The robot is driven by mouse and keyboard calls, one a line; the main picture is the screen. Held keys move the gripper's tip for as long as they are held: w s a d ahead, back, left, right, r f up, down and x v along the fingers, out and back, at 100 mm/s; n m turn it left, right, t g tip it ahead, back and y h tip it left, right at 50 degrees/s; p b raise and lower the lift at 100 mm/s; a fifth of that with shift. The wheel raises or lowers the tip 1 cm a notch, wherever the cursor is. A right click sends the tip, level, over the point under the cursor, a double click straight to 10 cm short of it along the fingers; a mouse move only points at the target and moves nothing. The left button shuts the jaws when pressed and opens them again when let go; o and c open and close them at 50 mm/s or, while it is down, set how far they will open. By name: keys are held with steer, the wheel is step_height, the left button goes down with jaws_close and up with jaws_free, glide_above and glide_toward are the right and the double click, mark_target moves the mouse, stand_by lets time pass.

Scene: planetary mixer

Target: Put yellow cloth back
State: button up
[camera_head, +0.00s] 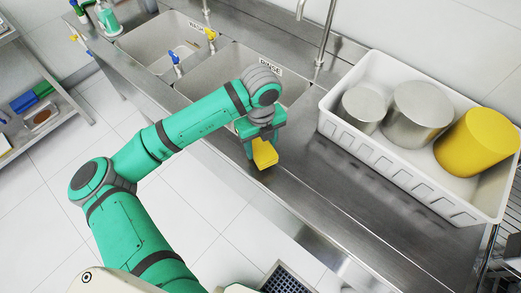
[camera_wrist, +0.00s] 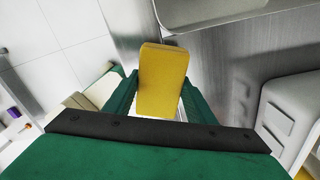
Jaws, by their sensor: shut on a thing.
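My gripper (camera_head: 262,143) is shut on a yellow, block-shaped thing, taken as the yellow cloth (camera_head: 264,155). It hangs over the steel counter's front edge, by the front right of the rinse sink. In the wrist view the yellow cloth (camera_wrist: 162,80) stands out between the two green fingers (camera_wrist: 158,100). Its far end is clear of the fingers. My arm hides part of the rinse sink.
A white tub (camera_head: 345,143) on the counter right of my gripper holds two metal pots and a yellow cylinder (camera_head: 478,142). The rinse sink (camera_head: 225,75) and wash sink (camera_head: 150,40) lie behind and left. Bare counter (camera_head: 330,195) lies between gripper and tub. A tap (camera_head: 323,40) stands behind.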

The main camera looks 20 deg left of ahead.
mark_target(260, 151)
steer(key=shift+w+a+f, duration=0.1)
steer(key=shift+w+f, duration=0.05)
steer(key=shift+f, duration=1.6)
steer(key=shift+f, duration=0.2)
steer(key=o, duration=1)
steer(key=shift+r, duration=0.15)
step_height(260, 151, up, 12)
steer(key=shift+r, duration=0.1)
